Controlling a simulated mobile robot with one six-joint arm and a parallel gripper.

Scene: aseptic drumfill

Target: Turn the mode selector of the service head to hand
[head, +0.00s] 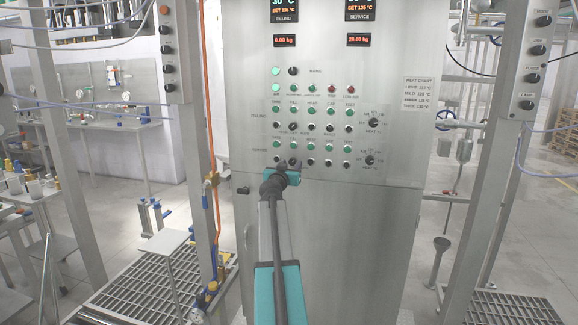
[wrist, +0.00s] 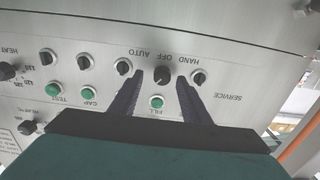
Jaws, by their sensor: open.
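The mode selector (wrist: 162,74) of the service head is a black knob on the steel panel, with HAND, OFF and AUTO printed beside it. The wrist view shows these labels upside down. My gripper (wrist: 160,79) is open, with one dark finger on each side of the knob. I cannot tell whether the fingers touch it, and which label its pointer faces is unclear. In the head view my gripper (head: 290,165) is at the lower left of the service rows and largely hides the selector.
A green FILL button (wrist: 157,102) lies between the fingers. Small black switches stand close on both sides, including one (wrist: 199,77) near the SERVICE label. The control cabinet (head: 340,230) has a bare lower front. An orange pipe (head: 212,110) runs down its left side.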

